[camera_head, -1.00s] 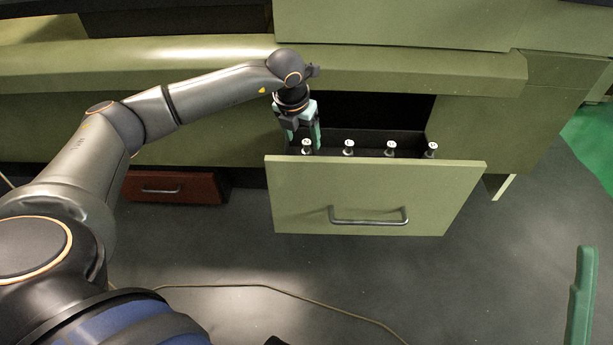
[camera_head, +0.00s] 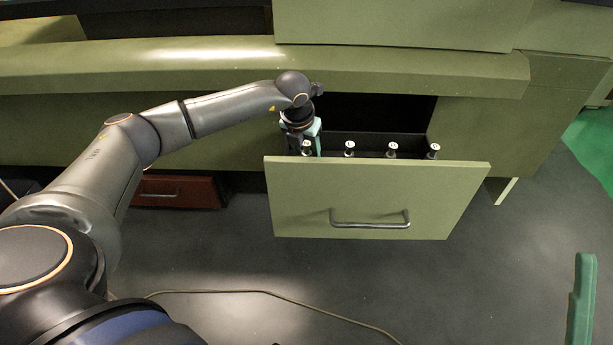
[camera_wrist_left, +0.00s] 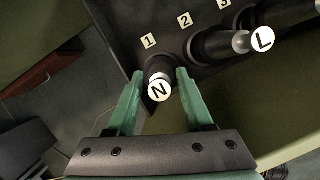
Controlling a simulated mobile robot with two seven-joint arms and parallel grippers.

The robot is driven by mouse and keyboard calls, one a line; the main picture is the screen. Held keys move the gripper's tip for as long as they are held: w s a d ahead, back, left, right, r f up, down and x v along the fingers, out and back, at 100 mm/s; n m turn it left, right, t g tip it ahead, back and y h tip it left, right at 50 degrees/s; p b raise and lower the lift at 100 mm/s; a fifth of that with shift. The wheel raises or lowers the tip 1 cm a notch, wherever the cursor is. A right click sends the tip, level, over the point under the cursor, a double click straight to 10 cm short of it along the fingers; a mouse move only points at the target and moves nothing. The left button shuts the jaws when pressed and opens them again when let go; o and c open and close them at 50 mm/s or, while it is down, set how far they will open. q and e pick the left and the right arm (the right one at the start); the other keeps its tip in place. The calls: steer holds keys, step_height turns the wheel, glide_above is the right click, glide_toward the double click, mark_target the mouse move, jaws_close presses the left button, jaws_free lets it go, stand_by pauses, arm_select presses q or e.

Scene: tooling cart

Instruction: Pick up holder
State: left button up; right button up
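Several dark holders with pale round tops stand in a row in the open drawer. The leftmost holder (camera_head: 306,147), topped with a white disc marked N, also shows in the left wrist view (camera_wrist_left: 159,88). My left gripper (camera_head: 306,150) reaches down into the drawer at this holder. In the left wrist view its two green fingers (camera_wrist_left: 158,92) are open, one on each side of the N holder, with small gaps showing. Another holder, marked L (camera_wrist_left: 255,41), stands beside it at the upper right. The right gripper is not seen.
The green drawer front (camera_head: 375,200) with its metal handle (camera_head: 369,223) stands in front of the holders. The cart's worktop edge (camera_head: 400,68) lies above and behind. Number labels (camera_wrist_left: 149,41) mark the holder places. A red drawer (camera_head: 178,192) sits at the lower left.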

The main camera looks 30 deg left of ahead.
arm_select(q)
jaws_close()
stand_by(0.9)
steer(key=shift+w+r, duration=0.1)
steer(key=shift+r, duration=0.1)
